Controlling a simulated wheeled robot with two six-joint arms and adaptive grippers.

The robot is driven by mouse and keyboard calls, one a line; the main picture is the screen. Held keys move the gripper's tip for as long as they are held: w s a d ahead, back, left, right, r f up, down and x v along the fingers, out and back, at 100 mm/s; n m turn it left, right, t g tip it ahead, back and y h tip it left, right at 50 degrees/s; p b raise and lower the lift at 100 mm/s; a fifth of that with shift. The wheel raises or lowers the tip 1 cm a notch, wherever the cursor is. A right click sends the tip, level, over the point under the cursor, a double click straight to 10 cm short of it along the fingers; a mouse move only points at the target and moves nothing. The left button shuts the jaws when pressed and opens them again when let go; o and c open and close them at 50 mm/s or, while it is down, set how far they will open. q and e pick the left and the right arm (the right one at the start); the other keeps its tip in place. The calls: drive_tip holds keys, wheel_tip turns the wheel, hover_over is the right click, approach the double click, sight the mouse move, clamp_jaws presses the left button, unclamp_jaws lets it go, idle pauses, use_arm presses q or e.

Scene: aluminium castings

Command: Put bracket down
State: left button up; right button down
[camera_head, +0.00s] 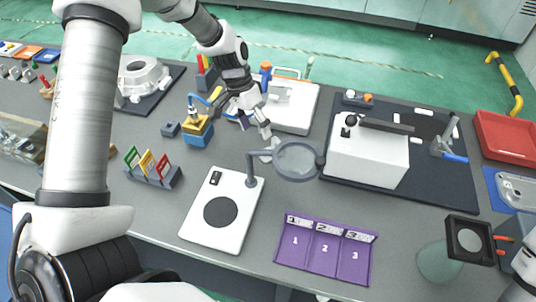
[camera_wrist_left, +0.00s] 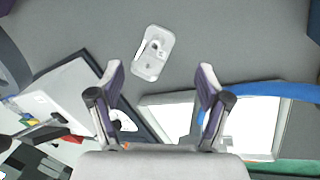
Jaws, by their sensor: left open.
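The bracket, a small pale metal casting with a rounded plate and a hole, lies on the grey table in the left wrist view (camera_wrist_left: 153,53). In the head view a pale piece that appears to be the bracket (camera_head: 268,153) shows below the fingertips, partly hidden by the magnifier's arm. My left gripper (camera_head: 256,128) points down above the table. In the left wrist view its two fingers (camera_wrist_left: 160,82) are spread wide, with nothing between them. The bracket is apart from both fingers.
A magnifier (camera_head: 297,160) on a white base plate (camera_head: 240,222) stands close to the left gripper. A purple numbered tray (camera_head: 323,252) lies in front. A white box machine (camera_head: 368,158) stands on a dark mat to the right. A blue-and-yellow block (camera_head: 198,132) stands left.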

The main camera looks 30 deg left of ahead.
sight(279, 144)
use_arm(q)
drive_tip(key=w+d+m+y, duration=0.1)
drive_tip(key=w+d+m+y+b, duration=0.1)
drive_tip(key=d, duration=0.1)
drive_tip(key=w+d+m+y, duration=0.1)
drive_tip(key=d, duration=0.1)
drive_tip(key=shift+w+d+r, duration=0.1)
drive_tip(key=shift+r, duration=0.15)
drive_tip(key=shift+d+f+m, duration=0.15)
drive_tip(key=shift+f+m, duration=0.15)
drive_tip(key=shift+f, duration=0.05)
drive_tip(key=f+p, duration=0.1)
drive_tip(key=f, duration=0.5)
drive_tip(key=shift+w+f+p, duration=0.15)
drive_tip(key=shift+w+p, duration=0.05)
drive_tip(key=shift+p, duration=0.1)
drive_tip(key=shift+f, duration=0.4)
use_arm(e)
drive_tip(key=shift+s+a+f, duration=0.1)
drive_tip(key=shift+a+f, duration=0.05)
drive_tip(key=shift+f, duration=0.05)
